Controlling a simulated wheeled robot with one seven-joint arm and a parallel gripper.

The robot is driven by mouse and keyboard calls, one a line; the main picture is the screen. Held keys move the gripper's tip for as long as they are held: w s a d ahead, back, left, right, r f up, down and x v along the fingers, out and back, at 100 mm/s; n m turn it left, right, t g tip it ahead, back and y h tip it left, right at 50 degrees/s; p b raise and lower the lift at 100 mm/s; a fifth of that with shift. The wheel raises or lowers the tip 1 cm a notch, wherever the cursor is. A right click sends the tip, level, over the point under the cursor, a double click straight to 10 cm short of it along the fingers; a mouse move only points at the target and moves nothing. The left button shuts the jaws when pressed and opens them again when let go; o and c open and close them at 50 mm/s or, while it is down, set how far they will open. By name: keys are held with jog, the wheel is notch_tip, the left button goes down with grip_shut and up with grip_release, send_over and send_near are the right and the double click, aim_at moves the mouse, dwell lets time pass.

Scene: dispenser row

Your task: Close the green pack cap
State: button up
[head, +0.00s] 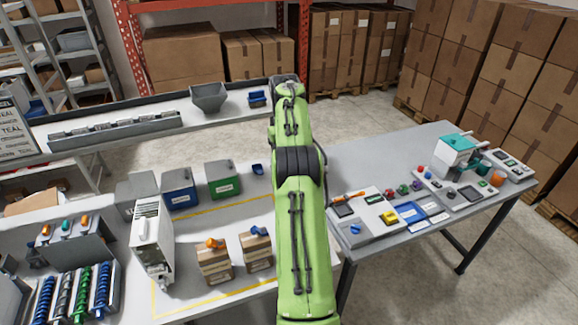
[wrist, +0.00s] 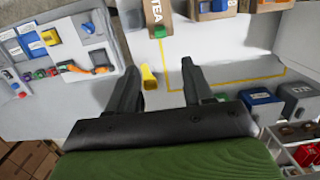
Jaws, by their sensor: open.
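The green pack cap (wrist: 160,31) shows in the wrist view as a small green piece at the end of a pale carton pack (wrist: 154,12) with partly visible lettering. How far the cap is raised is too small to tell. My gripper (wrist: 160,68) is open and empty, its two fingers pointing toward that pack, with a gap between them and the cap. A small yellow object (wrist: 148,77) shows close by the left finger; I cannot tell whether they touch. In the head view my green arm hides both the gripper and the green-capped pack.
Packs with an orange cap (head: 214,243) and a blue cap (head: 258,231) stand on the left bench, beside a white dispenser (head: 152,240). Blue (head: 180,187) and green (head: 223,180) bins stand behind. A grey side table (head: 370,155) holds panels and small parts.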

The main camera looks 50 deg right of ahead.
jog(key=s+a+t+h+b, duration=0.3)
jog(key=s+a+t+b, duration=0.2)
jog(key=s+b, duration=0.5)
jog(key=b+x, duration=0.1)
jog(key=x, duration=0.4)
jog(key=w+b+x, duration=0.1)
jog(key=x, duration=0.5)
jog(key=w+b+x, duration=0.1)
jog(key=b+x, duration=0.1)
jog(key=x, duration=0.3)
jog(key=shift+w+d+r, duration=0.1)
jog(key=shift+w, duration=0.15)
jog(key=shift+c, duration=0.3)
grip_shut()
